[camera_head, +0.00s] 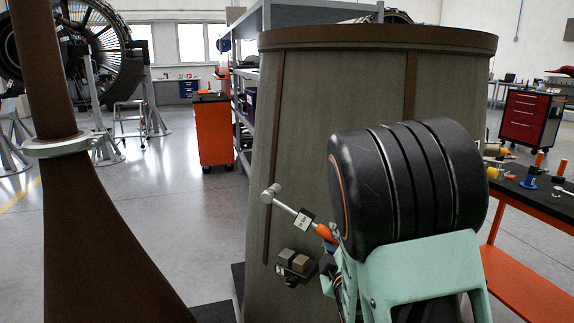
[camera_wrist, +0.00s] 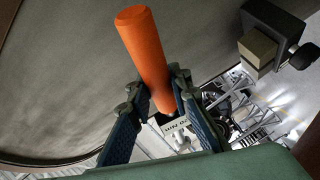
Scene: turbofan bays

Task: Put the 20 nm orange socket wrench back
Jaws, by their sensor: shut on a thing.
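The socket wrench with an orange handle (camera_head: 324,233) shows in the head view in front of the large casing. Its silver shaft and head point up and left, and a small white tag sits on it. In the wrist view the orange handle (camera_wrist: 145,50) stands up between the two fingers of my gripper (camera_wrist: 157,95), and a label reading about "20 Nm" shows below it. My gripper is shut on the wrench, in the air close to the casing. In the head view my arm hides most of the gripper.
A large grey-brown casing (camera_head: 340,90) fills the middle. A dark block with a tan piece (camera_head: 297,262) is close below the wrench. An orange workbench (camera_head: 520,270) with tools stands at right. A red cabinet (camera_head: 532,115) and orange cart (camera_head: 213,130) stand behind.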

